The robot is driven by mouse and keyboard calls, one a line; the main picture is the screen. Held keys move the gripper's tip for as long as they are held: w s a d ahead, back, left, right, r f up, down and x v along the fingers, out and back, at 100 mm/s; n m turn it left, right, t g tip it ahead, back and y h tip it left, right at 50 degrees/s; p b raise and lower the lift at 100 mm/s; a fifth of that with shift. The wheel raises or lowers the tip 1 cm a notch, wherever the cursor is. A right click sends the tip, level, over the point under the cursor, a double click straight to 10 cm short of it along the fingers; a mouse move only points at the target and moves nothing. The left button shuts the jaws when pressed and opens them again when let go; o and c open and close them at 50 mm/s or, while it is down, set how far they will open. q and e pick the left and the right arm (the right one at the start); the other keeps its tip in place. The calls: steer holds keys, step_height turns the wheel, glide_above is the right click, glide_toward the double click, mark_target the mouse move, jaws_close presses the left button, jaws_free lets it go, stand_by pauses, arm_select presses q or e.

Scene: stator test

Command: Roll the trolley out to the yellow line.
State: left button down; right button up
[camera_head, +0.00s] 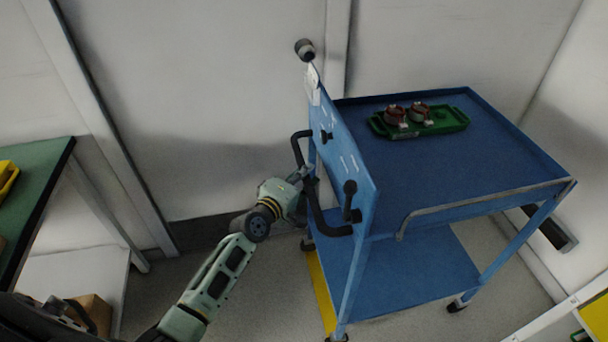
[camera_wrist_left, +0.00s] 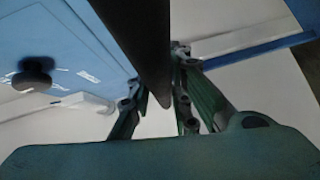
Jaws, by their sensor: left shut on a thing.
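The blue trolley (camera_head: 440,178) stands at the right of the head view, on wheels, with a top tray and a lower shelf. Its upright blue panel (camera_head: 348,150) faces left and carries a black handle (camera_head: 318,212). The yellow line (camera_head: 321,290) is on the floor under the trolley's left end, partly hidden by it. My left gripper (camera_head: 306,186) is shut on the handle. In the left wrist view, its fingers (camera_wrist_left: 160,108) close around the dark bar (camera_wrist_left: 147,45) beside the blue panel.
A green tray (camera_head: 440,126) with two reddish-brown parts sits on the trolley top. A green-topped table (camera_head: 45,180) stands at the far left, with a box (camera_head: 92,312) below. Walls stand behind and right of the trolley. Grey floor lies open between table and trolley.

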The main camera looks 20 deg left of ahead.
arm_select(q)
steer(key=c, duration=1.6)
jaws_free()
steer(key=shift+d, duration=0.1)
steer(key=v, duration=1.2)
